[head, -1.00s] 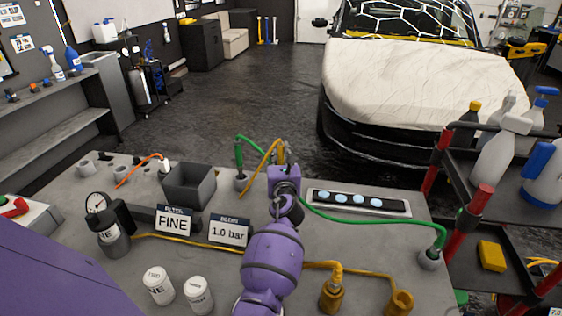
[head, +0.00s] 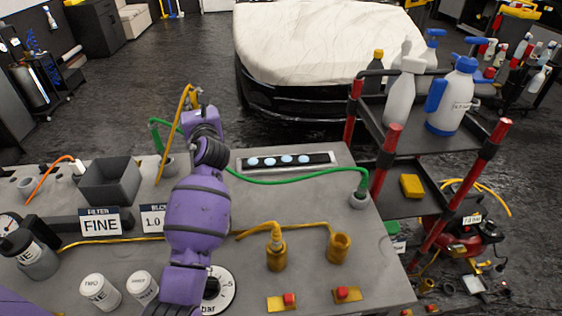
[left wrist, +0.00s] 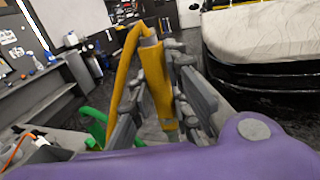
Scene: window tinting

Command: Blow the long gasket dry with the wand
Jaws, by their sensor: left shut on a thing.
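The long gasket looks to be the dark strip (head: 322,158) with several pale blue round spots, lying in a shallow grey tray (head: 243,169) at the bench's back edge. My left gripper (head: 197,112) is left of it, raised above the bench. In the left wrist view, this gripper (left wrist: 160,108) is shut around a yellow wand (left wrist: 155,75) with a yellow hose looping from its grey end. In the head view the yellow hose (head: 175,117) shows beside the gripper, and the wand is mostly hidden. My right gripper is not in view.
A green wand (head: 154,136) stands by a grey holder left of my arm; its green hose (head: 280,181) crosses the bench in front of the tray. A grey open box (head: 110,183) stands at left. A red-and-black cart (head: 420,150) with bottles borders the bench's right.

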